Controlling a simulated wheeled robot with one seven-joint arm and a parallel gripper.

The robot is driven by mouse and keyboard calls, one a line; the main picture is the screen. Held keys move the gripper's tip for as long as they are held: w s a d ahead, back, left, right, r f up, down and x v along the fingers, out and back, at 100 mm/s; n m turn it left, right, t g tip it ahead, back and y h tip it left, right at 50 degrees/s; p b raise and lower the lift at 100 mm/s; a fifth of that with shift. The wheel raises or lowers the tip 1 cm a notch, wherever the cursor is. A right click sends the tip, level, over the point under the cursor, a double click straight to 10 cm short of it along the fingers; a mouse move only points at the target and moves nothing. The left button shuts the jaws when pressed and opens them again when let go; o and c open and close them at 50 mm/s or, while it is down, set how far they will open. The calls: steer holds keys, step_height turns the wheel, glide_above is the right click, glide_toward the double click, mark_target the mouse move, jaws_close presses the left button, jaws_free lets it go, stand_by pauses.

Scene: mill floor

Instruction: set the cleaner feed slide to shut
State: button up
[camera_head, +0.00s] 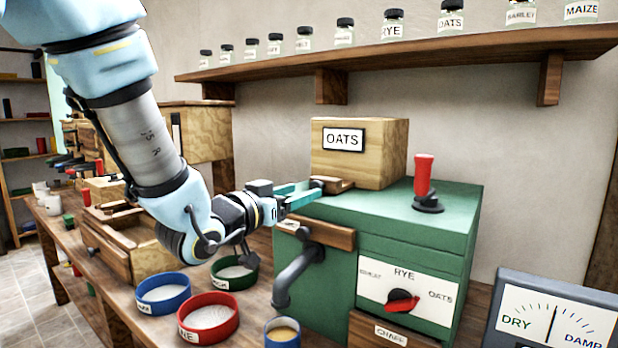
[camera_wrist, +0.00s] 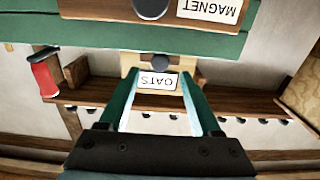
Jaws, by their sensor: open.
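The green cleaner (camera_head: 400,230) carries a wooden hopper box labelled OATS (camera_head: 365,150) on top. A small wooden slide (camera_head: 338,185) with a dark round knob (camera_head: 318,183) sticks out at the foot of the hopper. My gripper (camera_head: 308,190) reaches in from the left, its teal fingers open at the knob. In the wrist view the picture is upside down, and the knob (camera_wrist: 160,62) lies in line with the gap between my fingertips (camera_wrist: 160,76), at or just beyond them. I cannot tell whether they touch it.
A red-handled lever (camera_head: 423,175) stands on the cleaner's right top. A drawer labelled MAGNET (camera_wrist: 190,10) shows close in the wrist view. Bowls (camera_head: 207,318) stand below my wrist; a jar shelf (camera_head: 400,62) runs above.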

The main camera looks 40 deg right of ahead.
mark_target(314, 186)
steer(key=shift+p+x, duration=0.45)
steer(key=shift+x, duration=1.6)
steer(key=shift+c, duration=0.2)
jaws_close()
